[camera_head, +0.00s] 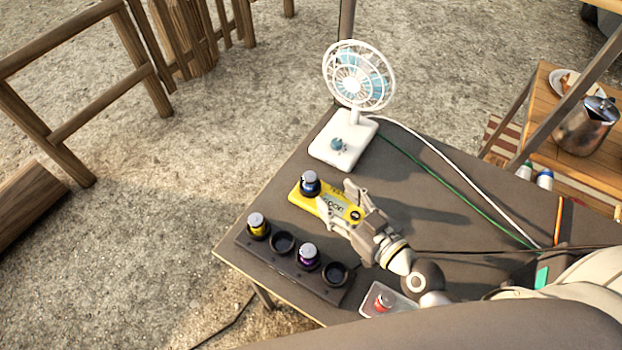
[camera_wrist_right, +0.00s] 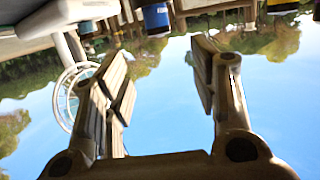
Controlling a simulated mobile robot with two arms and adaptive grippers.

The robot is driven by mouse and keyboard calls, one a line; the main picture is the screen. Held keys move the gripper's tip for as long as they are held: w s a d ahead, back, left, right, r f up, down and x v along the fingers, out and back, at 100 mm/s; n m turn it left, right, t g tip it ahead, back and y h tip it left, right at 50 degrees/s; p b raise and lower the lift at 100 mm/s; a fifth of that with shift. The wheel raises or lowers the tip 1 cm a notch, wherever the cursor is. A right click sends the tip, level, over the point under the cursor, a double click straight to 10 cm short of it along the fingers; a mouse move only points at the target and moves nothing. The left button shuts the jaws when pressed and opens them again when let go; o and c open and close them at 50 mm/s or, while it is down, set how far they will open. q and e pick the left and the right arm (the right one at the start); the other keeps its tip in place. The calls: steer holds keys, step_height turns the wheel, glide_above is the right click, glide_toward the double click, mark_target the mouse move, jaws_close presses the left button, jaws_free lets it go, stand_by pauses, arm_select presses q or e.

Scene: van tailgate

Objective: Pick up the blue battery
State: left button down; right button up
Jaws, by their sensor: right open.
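The blue battery (camera_head: 310,184) stands upright at the left end of a yellow tester (camera_head: 331,205) on the dark table. It also shows at the top of the right wrist view (camera_wrist_right: 155,18), which looks upside down. My right gripper (camera_head: 338,203) is over the yellow tester, just to the right of the battery. Its fingers are spread, with the tips pointing toward the battery. In the right wrist view the open fingers (camera_wrist_right: 165,65) have nothing between them, and the battery is beyond their tips. My left gripper is not in view.
A dark rack (camera_head: 322,292) in front holds a yellow battery (camera_head: 257,226) and a purple battery (camera_head: 307,256), with two empty slots. A red battery (camera_head: 383,301) lies in a clear tray. A white fan (camera_head: 344,142) stands behind; cables cross the table at right.

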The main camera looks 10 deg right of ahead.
mark_target(311, 176)
steer(key=p+x, duration=0.1)
steer(key=x, duration=0.4)
steer(key=shift+x, duration=0.85)
steer(key=x, duration=0.2)
steer(key=p+x, duration=0.1)
steer(key=x, duration=0.1)
steer(key=shift+w+f, duration=0.1)
steer(key=shift+f, duration=0.25)
steer(key=c, duration=1.1)
jaws_close()
steer(key=shift+r, duration=0.1)
